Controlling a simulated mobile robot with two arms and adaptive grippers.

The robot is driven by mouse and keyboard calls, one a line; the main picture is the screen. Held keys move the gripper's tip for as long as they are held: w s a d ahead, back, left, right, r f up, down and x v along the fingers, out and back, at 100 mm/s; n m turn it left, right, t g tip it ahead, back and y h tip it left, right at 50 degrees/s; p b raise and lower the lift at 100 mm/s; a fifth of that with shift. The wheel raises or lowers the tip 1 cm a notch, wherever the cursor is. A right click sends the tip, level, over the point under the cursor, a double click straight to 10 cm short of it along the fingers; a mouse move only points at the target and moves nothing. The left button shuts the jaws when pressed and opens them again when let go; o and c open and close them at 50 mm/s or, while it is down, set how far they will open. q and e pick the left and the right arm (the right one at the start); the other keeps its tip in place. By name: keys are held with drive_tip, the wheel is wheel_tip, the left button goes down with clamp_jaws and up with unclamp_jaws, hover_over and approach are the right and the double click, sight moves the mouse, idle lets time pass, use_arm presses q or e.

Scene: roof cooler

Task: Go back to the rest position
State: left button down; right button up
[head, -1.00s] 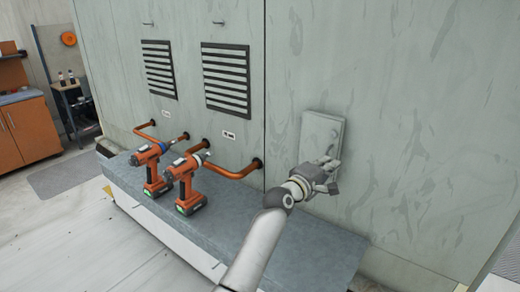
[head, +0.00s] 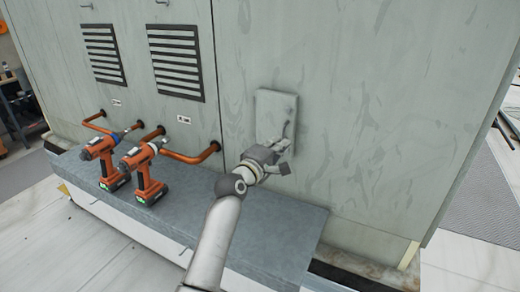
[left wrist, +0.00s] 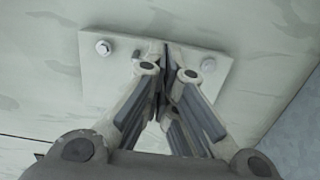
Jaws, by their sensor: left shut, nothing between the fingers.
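My left gripper (head: 286,152) is in front of a pale rectangular plate (head: 272,108) on the grey-green cabinet wall (head: 350,70). In the left wrist view the gripper's fingers (left wrist: 168,65) are together with nothing between them. The plate (left wrist: 100,75), with two visible bolts, lies behind the fingertips and is partly hidden by them. I cannot tell whether the fingertips touch it. My right gripper is not in view.
Two orange drills (head: 101,162) (head: 143,172) stand on the grey ledge (head: 250,222) left of my arm. Copper pipes (head: 190,158) stick out from the wall below two louvred vents (head: 176,68). Pale floor (head: 90,250) lies open at the front left.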

use_arm(q)
drive_tip(key=s+a+f+m+g+y, duration=0.2)
drive_tip(key=s+a+f+m+g, duration=0.3)
drive_tip(key=s+f, duration=0.7)
drive_tip(key=s+a+f+m+g+y, duration=0.2)
drive_tip(key=s+a+f+m, duration=0.1)
drive_tip(key=s+a+f, duration=0.8)
drive_tip(key=s+a+f+m+g+y, duration=0.2)
drive_tip(key=s+a+m+g, duration=0.1)
drive_tip(key=s, duration=1)
drive_tip(key=s+a+f+m+g+y, duration=0.2)
drive_tip(key=s+a+m+y, duration=0.1)
drive_tip(key=s, duration=1)
wheel_tip(320, 180, down, 29)
drive_tip(key=s+g+b, duration=0.1)
drive_tip(key=g+b, duration=0.1)
drive_tip(key=b, duration=0.1)
drive_tip(key=s+a+f+b, duration=0.2)
drive_tip(key=s+a+f, duration=0.1)
drive_tip(key=s+f, duration=1.4)
drive_tip(key=shift+f+g, duration=0.4)
drive_tip(key=shift+f, duration=0.25)
